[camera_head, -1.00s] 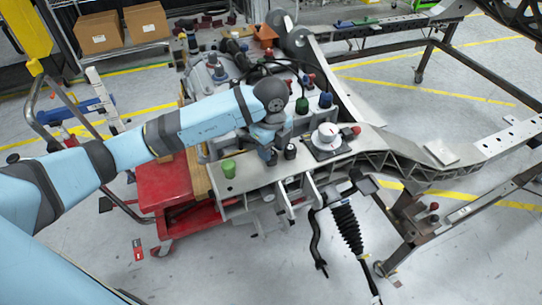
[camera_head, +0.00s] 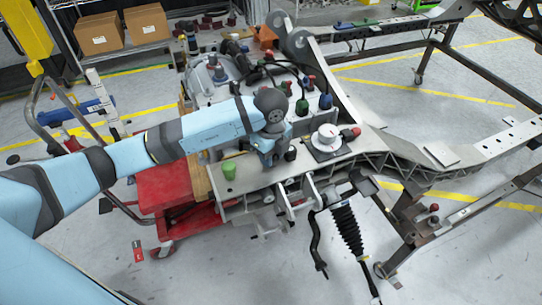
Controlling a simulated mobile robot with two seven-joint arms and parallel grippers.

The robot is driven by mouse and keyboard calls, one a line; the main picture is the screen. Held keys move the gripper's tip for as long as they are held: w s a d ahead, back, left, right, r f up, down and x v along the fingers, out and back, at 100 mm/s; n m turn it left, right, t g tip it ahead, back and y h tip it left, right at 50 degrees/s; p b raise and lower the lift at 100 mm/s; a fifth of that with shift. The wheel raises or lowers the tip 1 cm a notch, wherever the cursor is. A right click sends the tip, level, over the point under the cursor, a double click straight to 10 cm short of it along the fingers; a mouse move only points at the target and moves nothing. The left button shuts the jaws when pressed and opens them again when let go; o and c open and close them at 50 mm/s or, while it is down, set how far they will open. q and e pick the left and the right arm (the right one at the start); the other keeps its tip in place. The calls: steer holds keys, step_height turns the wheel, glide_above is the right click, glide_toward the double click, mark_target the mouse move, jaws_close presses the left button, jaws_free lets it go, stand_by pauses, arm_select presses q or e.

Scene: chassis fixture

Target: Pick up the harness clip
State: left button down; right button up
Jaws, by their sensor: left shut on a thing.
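My left gripper (camera_head: 268,159) points down at the near part of the grey chassis fixture (camera_head: 250,182), left of the white round knob. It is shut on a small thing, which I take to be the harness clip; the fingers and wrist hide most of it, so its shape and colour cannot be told. I cannot tell whether it touches the plate. A small black cap (camera_head: 290,153) stands just right of the fingers. My right gripper is not in view.
A green cup (camera_head: 229,170) stands left of the gripper. A white round knob (camera_head: 327,134) on a dark base is to the right. Blue, green and red capped posts and black cables (camera_head: 285,66) crowd behind. A red cart (camera_head: 163,186) is at the left.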

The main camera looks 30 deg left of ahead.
arm_select(q)
step_height(320, 180, up, 20)
steer(key=shift+p, duration=0.4)
